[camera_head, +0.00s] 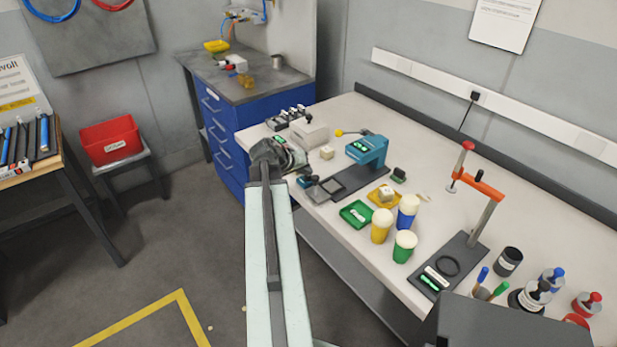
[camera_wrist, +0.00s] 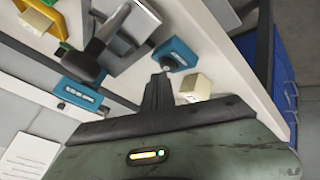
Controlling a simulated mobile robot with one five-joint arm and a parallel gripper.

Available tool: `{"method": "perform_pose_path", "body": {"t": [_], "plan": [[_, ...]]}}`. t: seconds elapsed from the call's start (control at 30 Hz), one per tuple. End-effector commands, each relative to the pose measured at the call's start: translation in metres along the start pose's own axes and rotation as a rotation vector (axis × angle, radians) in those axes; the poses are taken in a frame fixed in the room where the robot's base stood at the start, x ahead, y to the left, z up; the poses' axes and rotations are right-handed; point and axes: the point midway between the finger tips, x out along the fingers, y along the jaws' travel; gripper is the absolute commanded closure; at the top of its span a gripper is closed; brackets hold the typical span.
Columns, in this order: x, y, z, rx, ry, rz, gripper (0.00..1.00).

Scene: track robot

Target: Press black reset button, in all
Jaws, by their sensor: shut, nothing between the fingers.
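A small teal box (camera_head: 308,182) sits at the near edge of the white bench, beside a dark flat plate. In the wrist view the teal box (camera_wrist: 180,50) carries a small dark round button (camera_wrist: 169,62). My gripper (camera_head: 299,173) is low over the bench beside this box. In the wrist view my gripper (camera_wrist: 162,76) is shut and empty, its tips at the button. I cannot tell whether they touch it. In the head view my arm and gripper hide part of the area, and the button is too small to make out.
A cream block (camera_wrist: 195,88) lies close to my fingers. A teal machine (camera_head: 370,150) stands behind on the bench (camera_head: 440,187). A green tray (camera_head: 356,214), three capped cups, including a yellow one (camera_head: 381,228), and an orange-armed stand (camera_head: 478,185) are to the right.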

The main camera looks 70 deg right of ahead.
Motion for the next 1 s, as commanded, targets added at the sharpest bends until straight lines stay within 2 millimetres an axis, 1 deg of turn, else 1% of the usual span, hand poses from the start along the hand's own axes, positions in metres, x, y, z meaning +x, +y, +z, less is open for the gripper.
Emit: {"method": "perform_pose_path", "body": {"t": [0.5, 0.73, 1.0], "plan": [[0.0049, -0.0036, 0.0036, 0.000, 0.000, 0.000, 1.00], [0.0042, -0.0032, 0.0031, 0.000, 0.000, 0.000, 1.00], [-0.0044, 0.0028, -0.0032, 0.000, 0.000, 0.000, 1.00]]}}
